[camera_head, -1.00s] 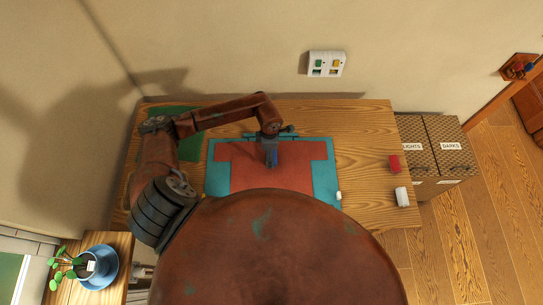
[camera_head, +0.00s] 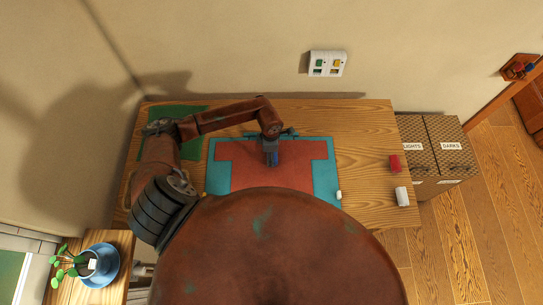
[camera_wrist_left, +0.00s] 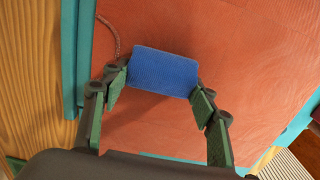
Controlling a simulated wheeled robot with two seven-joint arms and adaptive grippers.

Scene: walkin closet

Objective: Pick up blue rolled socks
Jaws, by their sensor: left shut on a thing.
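The blue rolled socks (camera_wrist_left: 163,73) are between the fingers of my left gripper (camera_wrist_left: 158,85) in the left wrist view, and both green-padded fingertips touch their ends. In the head view, my left gripper (camera_head: 271,157) points down over the red cloth (camera_head: 240,172) on the table, with a bit of the blue socks (camera_head: 275,158) showing at its tip. I cannot tell whether the socks are clear of the cloth. My right gripper is not in view.
The red cloth lies on a teal board (camera_head: 218,179) on the wooden table (camera_head: 365,140). A red roll (camera_head: 394,163) and a white roll (camera_head: 402,196) lie at the table's right end. Boxes labelled LIGHTS (camera_head: 411,133) and DARKS (camera_head: 450,133) stand beyond it. A potted plant (camera_head: 88,265) stands lower left.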

